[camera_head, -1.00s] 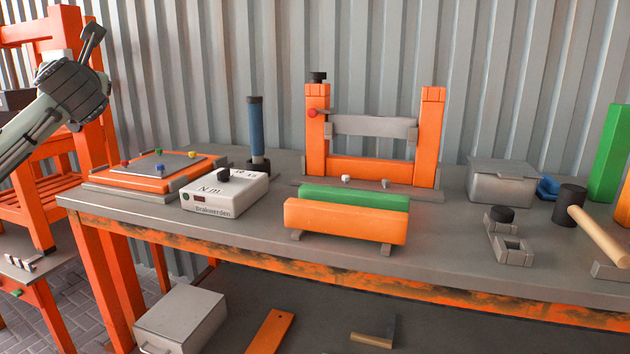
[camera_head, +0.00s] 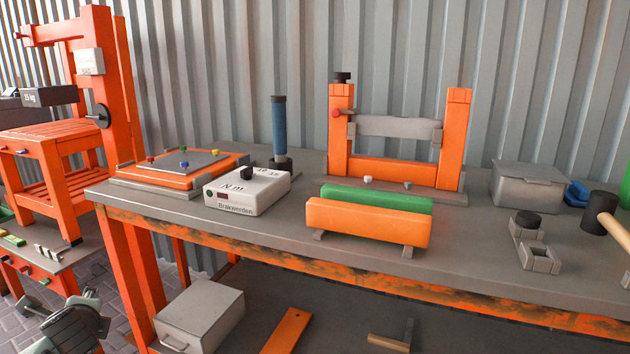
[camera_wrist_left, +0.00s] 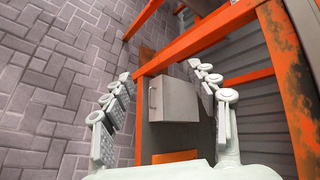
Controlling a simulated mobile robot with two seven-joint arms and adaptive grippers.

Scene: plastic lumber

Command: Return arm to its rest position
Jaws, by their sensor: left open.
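In the head view my left arm's end with its gripper (camera_head: 75,328) is low at the bottom left corner, beside the workbench and below its top. Its fingers are hard to make out there. In the left wrist view my left gripper (camera_wrist_left: 160,74) is open, its two fingers spread wide with nothing held between them. Past the fingers lie the brick floor and the bench frame. My right gripper is not in view.
The workbench (camera_head: 290,232) holds a torque tester box (camera_head: 247,193), orange and green bars (camera_head: 367,221) and an orange frame (camera_head: 452,140). A grey box (camera_head: 200,312) sits on its lower shelf; it shows between the fingers too (camera_wrist_left: 172,100). An orange stand (camera_head: 122,90) is at left.

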